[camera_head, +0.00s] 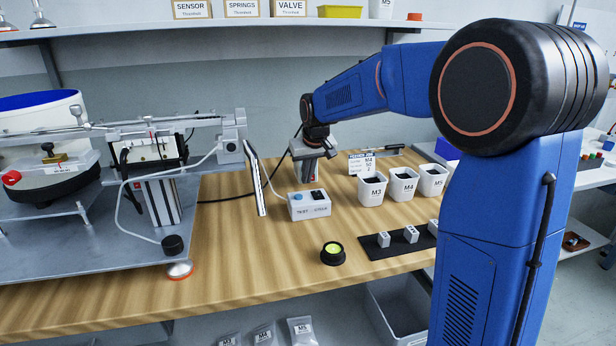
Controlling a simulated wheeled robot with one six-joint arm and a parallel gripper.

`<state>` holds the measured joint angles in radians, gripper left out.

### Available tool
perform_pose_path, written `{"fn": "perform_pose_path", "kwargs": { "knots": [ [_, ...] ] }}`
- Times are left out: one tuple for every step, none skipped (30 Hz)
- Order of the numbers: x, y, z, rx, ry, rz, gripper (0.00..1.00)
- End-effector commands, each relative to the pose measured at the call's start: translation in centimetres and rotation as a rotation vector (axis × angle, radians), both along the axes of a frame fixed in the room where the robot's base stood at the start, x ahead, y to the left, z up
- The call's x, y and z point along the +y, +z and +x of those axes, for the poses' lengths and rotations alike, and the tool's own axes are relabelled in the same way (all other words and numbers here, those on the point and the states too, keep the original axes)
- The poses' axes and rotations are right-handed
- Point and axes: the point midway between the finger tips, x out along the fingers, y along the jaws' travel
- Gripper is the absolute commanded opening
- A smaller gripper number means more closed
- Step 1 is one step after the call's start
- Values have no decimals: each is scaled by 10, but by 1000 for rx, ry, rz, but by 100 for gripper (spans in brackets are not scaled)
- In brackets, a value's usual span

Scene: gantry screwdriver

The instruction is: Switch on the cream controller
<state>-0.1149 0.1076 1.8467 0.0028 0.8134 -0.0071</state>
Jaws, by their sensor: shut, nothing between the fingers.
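The cream controller (310,212) is a small pale box on the wooden bench in the middle of the picture. A blue knob (297,198) and a dark switch (318,195) show on its top, and its front carries dark lettering. The switch's position is too small to tell. My gripper (309,181) is shut and empty, pointing down just above and behind the controller's top. I cannot tell whether the fingertips touch it.
A black and yellow-green round button (333,252) is in front. A metal rig (150,150) fills the left.

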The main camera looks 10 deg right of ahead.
Motion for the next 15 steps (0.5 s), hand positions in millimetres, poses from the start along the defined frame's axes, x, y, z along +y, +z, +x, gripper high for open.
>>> {"fn": "perform_pose_path", "kwargs": {
  "knots": [
    [3,1,7,-7,1,0,0],
    [4,1,9,-8,1,1,0],
    [5,1,10,-10,1,1,0],
    [5,1,11,-11,1,1,0],
    [5,2,11,-12,1,1,0],
    [5,2,11,-14,1,1,0],
    [5,2,12,-14,1,2,0],
    [5,2,12,-14,1,2,0],
    [6,2,12,-15,2,2,0],
    [6,3,12,-15,2,2,0],
    [6,3,12,-15,2,2,0],
    [5,3,12,-15,2,2,0],
    [5,2,12,-15,2,2,0],
    [5,2,12,-15,2,2,0],
    [4,2,12,-15,2,2,0]
  ]
}}
